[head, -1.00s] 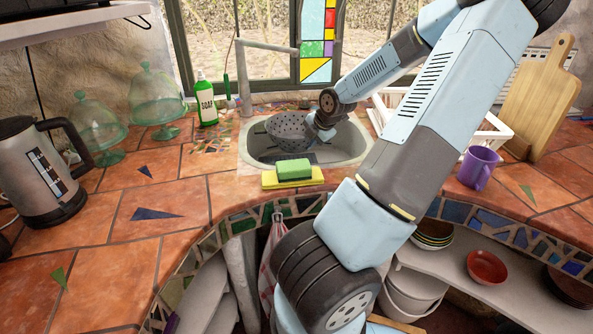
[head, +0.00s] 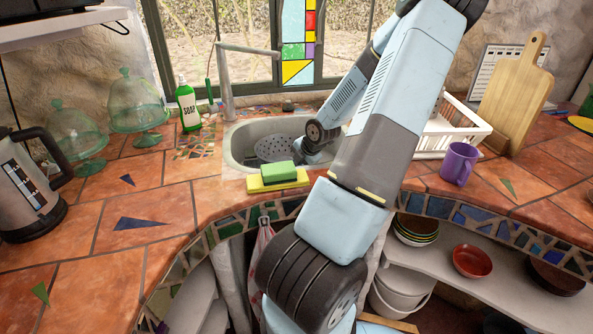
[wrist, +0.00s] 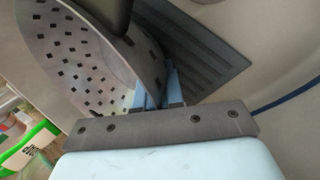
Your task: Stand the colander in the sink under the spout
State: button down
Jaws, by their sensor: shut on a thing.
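The grey perforated colander (head: 272,148) is down inside the sink basin, below the rim level. The sink (head: 232,150) is a pale oval basin set in the tiles. The tap with its long spout (head: 250,49) rises behind the sink's left side, and the spout runs above the basin. In the wrist view the colander (wrist: 95,62) fills the upper left, tilted in the picture. My gripper (wrist: 158,92) is shut on its wall near the rim. Whether the colander's base touches the sink floor cannot be told.
A green sponge on a yellow one (head: 280,174) lies at the sink's front edge. A soap bottle (head: 188,106) stands left of the tap. A white dish rack (head: 455,135) and purple mug (head: 459,163) are to the right. A dark ribbed patch (wrist: 210,62) shows in the basin.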

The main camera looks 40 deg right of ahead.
jog(key=shift+f, duration=1.05)
jog(key=c, duration=1.3)
grip_release()
jog(key=shift+o, duration=0.2)
jog(key=v, duration=1.2)
